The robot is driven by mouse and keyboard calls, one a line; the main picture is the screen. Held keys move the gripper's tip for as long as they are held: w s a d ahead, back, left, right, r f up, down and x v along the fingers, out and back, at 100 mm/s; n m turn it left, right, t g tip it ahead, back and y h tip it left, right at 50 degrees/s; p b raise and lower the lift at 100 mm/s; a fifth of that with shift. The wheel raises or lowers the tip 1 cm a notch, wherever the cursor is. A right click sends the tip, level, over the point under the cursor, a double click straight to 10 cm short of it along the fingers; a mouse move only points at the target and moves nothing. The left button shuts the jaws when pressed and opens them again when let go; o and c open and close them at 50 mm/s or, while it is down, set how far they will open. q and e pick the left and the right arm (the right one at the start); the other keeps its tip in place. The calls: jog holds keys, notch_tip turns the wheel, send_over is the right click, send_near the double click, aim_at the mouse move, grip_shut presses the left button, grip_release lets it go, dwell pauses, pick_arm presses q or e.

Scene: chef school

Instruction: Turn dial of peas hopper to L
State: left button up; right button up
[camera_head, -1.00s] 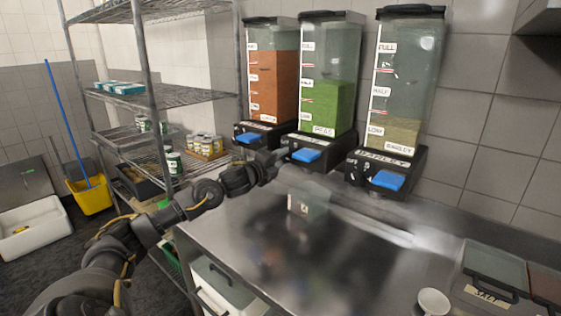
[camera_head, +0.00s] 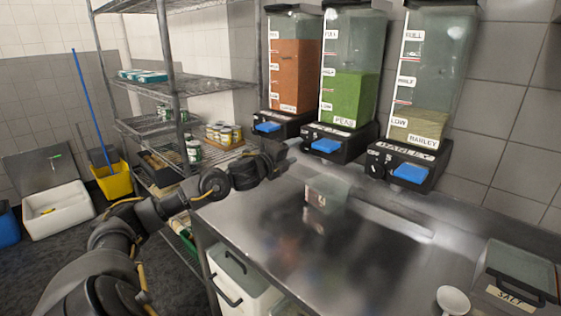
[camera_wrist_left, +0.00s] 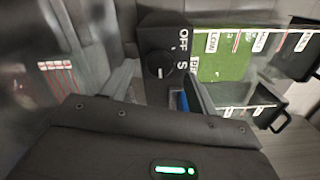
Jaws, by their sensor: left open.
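The peas hopper (camera_head: 354,95) is the middle of three wall hoppers, filled with green to about the half mark and labelled PEAS. Its black base has a blue lever (camera_head: 326,146). In the left wrist view the peas dial (camera_wrist_left: 158,64) is a round black knob with a white mark, beside the letters OFF and S; an L is not legible. My left gripper (camera_head: 287,151) is just in front of the lower left of the peas base, and in the wrist view (camera_wrist_left: 160,84) its open fingers sit either side of the dial. Contact cannot be told. My right gripper is out of view.
An orange-filled hopper (camera_head: 295,75) is to the left and the barley hopper (camera_head: 424,90) to the right. Below is a steel counter (camera_head: 370,255) with a small clear container (camera_head: 326,190), a white cup (camera_head: 453,301) and a SALT bin (camera_head: 510,280). Wire shelves (camera_head: 190,85) stand left.

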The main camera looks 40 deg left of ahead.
pick_arm(q)
jog(key=s+b, duration=0.1)
jog(key=s, duration=0.6)
jog(key=shift+s+b, duration=0.15)
jog(key=shift+b, duration=0.2)
jog(key=shift+s+d, duration=0.1)
dwell(0.5)
